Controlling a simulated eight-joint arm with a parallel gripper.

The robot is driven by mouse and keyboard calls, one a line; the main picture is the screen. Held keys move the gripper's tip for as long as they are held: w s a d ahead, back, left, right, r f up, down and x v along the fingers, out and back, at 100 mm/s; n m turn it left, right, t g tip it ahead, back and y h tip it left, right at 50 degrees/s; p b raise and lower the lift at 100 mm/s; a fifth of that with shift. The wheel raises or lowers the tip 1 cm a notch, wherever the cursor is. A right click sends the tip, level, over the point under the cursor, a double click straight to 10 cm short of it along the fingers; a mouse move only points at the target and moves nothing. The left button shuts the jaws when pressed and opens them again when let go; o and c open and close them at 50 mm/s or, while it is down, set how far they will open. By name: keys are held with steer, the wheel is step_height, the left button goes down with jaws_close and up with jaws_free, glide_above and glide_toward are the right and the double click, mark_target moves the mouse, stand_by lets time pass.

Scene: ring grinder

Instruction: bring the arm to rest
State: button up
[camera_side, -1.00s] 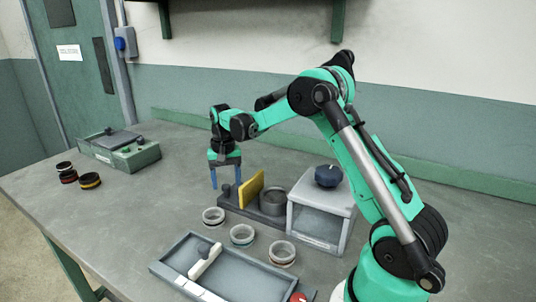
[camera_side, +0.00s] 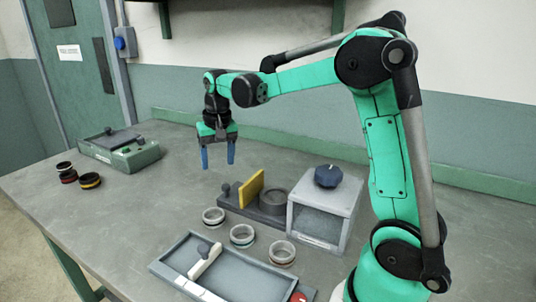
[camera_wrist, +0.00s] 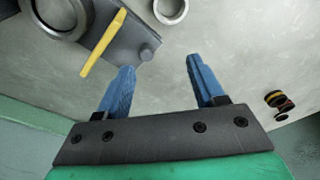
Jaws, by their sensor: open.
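My gripper (camera_side: 218,156) hangs above the table behind the dark fixture, its two blue fingers pointing down. The fingers are apart with nothing between them. In the wrist view my gripper (camera_wrist: 165,78) is also open and empty, with bare table below. The dark fixture (camera_side: 234,204) with an upright yellow plate (camera_side: 250,190) and a round grey cup (camera_side: 273,201) stands in front of the gripper, apart from it. The yellow plate (camera_wrist: 103,43) also shows in the wrist view.
A grey box with a dark blue knob (camera_side: 328,176) stands right of the fixture. Several rings (camera_side: 241,235) lie in front, behind a grey tray (camera_side: 160,267).

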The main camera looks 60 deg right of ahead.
steer(key=s+a+n+t, duration=0.5)
steer(key=s+a+n, duration=0.2)
steer(key=s+a, duration=0.4)
steer(key=shift+s+a+r+t, duration=0.15)
steer(key=shift+s+a+t, duration=0.15)
steer(key=shift+a, duration=0.1)
